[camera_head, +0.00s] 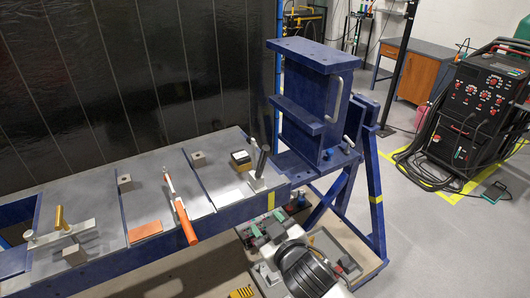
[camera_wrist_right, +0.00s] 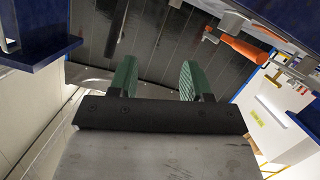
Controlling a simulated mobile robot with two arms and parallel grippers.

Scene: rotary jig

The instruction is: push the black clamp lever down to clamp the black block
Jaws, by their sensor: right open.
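The black clamp lever (camera_head: 262,163) stands nearly upright, tilted slightly right at the top, on its metal base near the right end of the bench. My right gripper (camera_head: 268,223) is in front of the bench edge, below and apart from the lever. In the right wrist view its two green fingers (camera_wrist_right: 157,72) are spread with nothing between them. I cannot make out the black lever or block in the wrist view. My left gripper is not in view.
The grey bench (camera_head: 95,195) also carries an orange-handled clamp (camera_head: 185,222), an orange block (camera_head: 145,229), a gold-handled clamp (camera_head: 59,217) and small grey blocks. A tall blue fixture (camera_head: 310,95) rises just right of the lever. A dark panel (camera_head: 130,80) stands behind.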

